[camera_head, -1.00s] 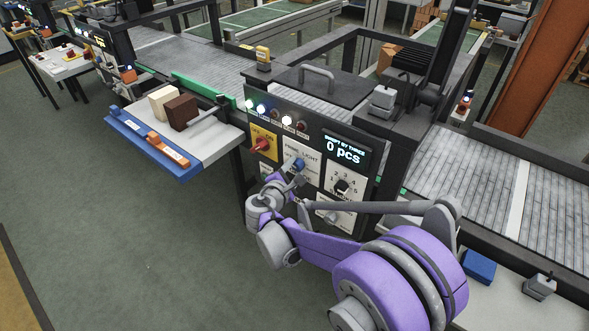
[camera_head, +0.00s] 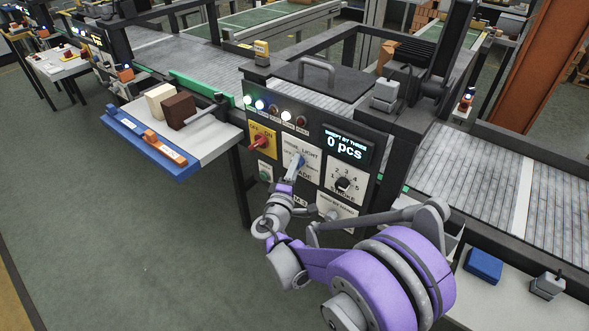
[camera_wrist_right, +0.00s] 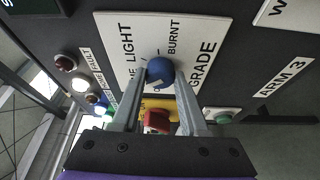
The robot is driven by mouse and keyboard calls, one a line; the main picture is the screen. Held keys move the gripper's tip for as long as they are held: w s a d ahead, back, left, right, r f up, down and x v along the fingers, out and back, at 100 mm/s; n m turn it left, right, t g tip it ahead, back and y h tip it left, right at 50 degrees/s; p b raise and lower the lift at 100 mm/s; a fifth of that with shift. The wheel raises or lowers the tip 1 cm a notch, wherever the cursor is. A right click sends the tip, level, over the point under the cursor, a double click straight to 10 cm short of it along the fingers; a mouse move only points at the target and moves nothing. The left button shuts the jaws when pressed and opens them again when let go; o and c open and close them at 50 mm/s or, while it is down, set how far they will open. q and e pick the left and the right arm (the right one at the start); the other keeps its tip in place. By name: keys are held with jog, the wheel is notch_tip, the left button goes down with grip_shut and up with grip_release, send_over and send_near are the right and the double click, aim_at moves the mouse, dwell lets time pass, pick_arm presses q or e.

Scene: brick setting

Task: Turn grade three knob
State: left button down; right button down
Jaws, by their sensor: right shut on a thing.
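The grade knob (camera_wrist_right: 160,70) is a round blue knob on a white plate lettered GRADE on the dark control panel. My right gripper (camera_wrist_right: 160,88) is shut on it, one finger on each side, in the right wrist view. In the head view the knob (camera_head: 298,160) shows as a small blue spot just above my right gripper (camera_head: 290,174); the fingers hide part of it and of the plate's lettering. The knob's pointer setting cannot be read. My left gripper is not in view.
A red switch on a yellow plate (camera_head: 259,142) sits left of the knob. A numbered dial (camera_head: 343,183) and a display reading 0 pcs (camera_head: 347,147) are to the right. Lamps (camera_head: 273,110) line the top. A side tray (camera_head: 215,142) holds two blocks.

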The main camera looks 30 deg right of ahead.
jog(key=shift+f+m, duration=0.1)
jog(key=shift+m, duration=0.4)
jog(key=shift+c, duration=2.1)
grip_release()
jog(key=v, duration=1.1)
jog(key=shift+f+b, duration=0.3)
jog(key=shift+d+h, duration=0.1)
jog(key=shift+h, duration=0.2)
